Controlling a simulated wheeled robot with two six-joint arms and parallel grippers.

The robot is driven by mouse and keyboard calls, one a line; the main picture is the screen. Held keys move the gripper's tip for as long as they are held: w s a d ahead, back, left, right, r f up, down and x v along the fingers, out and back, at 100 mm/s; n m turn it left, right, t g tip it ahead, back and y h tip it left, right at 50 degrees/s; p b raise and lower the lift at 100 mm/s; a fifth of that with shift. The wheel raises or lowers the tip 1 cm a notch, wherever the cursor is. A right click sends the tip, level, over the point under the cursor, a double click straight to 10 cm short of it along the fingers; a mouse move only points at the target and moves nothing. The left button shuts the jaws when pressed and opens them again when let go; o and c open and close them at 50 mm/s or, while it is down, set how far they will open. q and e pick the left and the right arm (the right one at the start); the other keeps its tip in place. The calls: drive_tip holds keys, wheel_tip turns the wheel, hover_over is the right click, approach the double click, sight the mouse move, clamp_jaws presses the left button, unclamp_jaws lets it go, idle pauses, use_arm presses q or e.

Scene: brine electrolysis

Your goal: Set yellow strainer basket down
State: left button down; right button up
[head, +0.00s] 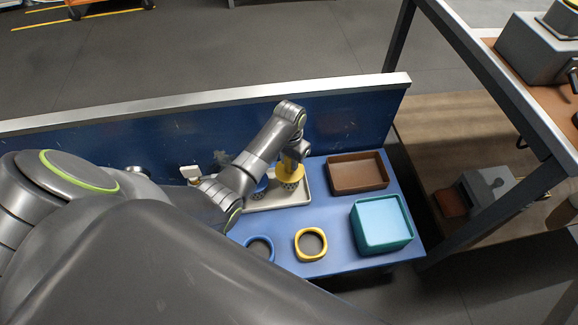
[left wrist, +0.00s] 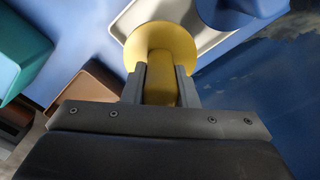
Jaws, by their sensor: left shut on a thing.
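The yellow strainer basket (head: 289,174) has a yellow top and a dark, patterned lower part. My left gripper (head: 297,152) is shut on its upright yellow handle. In the left wrist view the handle (left wrist: 161,82) sits between the two fingers (left wrist: 160,85), with the round yellow top (left wrist: 160,43) beyond. The basket is upright at the cream tray (head: 295,200); I cannot tell whether it touches the tray. A blue strainer basket (head: 261,186) stands on the tray to its left, partly hidden by my arm. My right gripper is not in view.
On the blue table (head: 335,215) are a yellow ring (head: 311,259), a blue ring (head: 262,240), a brown tray (head: 358,188) and a teal bin (head: 384,238). A blue panel (head: 345,130) rises behind. A metal-framed bench (head: 480,70) stands at right.

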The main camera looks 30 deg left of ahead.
use_arm(q)
wheel_tip(320, 180, down, 3)
drive_tip(key=shift+r+b, duration=0.1)
drive_tip(key=shift+b, duration=0.4)
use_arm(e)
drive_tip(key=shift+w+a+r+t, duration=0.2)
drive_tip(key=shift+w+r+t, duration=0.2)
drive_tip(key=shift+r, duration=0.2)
use_arm(q)
drive_tip(key=shift+f, duration=0.3)
drive_tip(key=c, duration=1.1)
unclamp_jaws()
drive_tip(key=shift+c, duration=0.2)
drive_tip(key=shift+r, duration=0.35)
wheel_tip(320, 180, up, 5)
drive_tip(key=shift+r+p, duration=0.1)
drive_tip(key=shift+p, duration=1.15)
wheel_tip(320, 180, up, 4)
drive_tip(key=shift+r+p, duration=0.25)
drive_tip(key=shift+p, duration=0.4)
drive_tip(key=shift+r, duration=0.95)
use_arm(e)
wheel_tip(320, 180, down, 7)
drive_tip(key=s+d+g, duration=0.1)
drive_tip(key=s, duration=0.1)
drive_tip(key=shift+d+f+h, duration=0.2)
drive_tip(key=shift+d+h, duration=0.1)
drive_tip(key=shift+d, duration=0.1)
